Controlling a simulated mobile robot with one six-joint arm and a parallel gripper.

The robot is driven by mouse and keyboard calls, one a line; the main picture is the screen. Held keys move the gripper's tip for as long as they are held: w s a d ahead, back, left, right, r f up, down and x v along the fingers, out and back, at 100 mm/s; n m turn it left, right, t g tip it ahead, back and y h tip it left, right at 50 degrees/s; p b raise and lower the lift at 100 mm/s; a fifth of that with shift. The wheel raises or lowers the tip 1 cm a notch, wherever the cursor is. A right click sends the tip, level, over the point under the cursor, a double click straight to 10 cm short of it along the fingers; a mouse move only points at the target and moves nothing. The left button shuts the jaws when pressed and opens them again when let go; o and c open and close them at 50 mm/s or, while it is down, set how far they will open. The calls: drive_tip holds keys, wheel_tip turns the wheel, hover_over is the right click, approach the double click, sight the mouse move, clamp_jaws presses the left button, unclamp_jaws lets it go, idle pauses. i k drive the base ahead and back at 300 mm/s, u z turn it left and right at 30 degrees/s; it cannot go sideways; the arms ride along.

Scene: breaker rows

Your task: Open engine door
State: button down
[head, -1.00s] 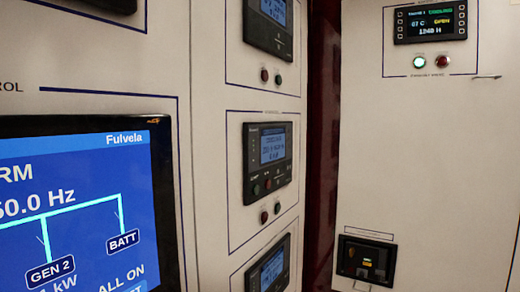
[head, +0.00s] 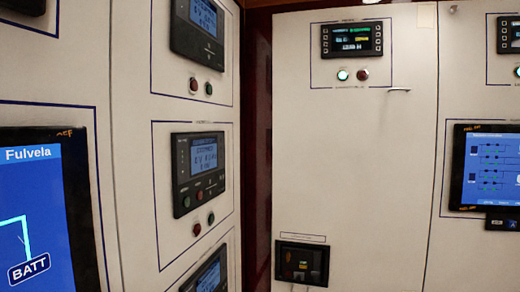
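A tall white panel door (head: 350,170) stands ahead, right of the dark red post. It looks flush with the wall and shut. I cannot read a label that names it the engine door. A small horizontal metal handle (head: 398,90) is at its upper right. A display unit (head: 351,40) with a green and a red button below it is set near its top. A black breaker unit (head: 302,263) is set in its lower left. My gripper is not in view.
A white wall with several controllers (head: 199,172) runs along the left, with a large blue screen (head: 35,220) nearest me. A dark red post (head: 257,150) fills the corner. Another panel with a blue screen (head: 490,168) is at the right. The floor is not visible.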

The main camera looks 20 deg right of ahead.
sight(353, 157)
drive_tip(key=z, duration=0.2)
drive_tip(key=k, duration=1.05)
drive_tip(key=z, duration=1.3)
drive_tip(key=i, duration=1.05)
drive_tip(key=u, duration=0.3)
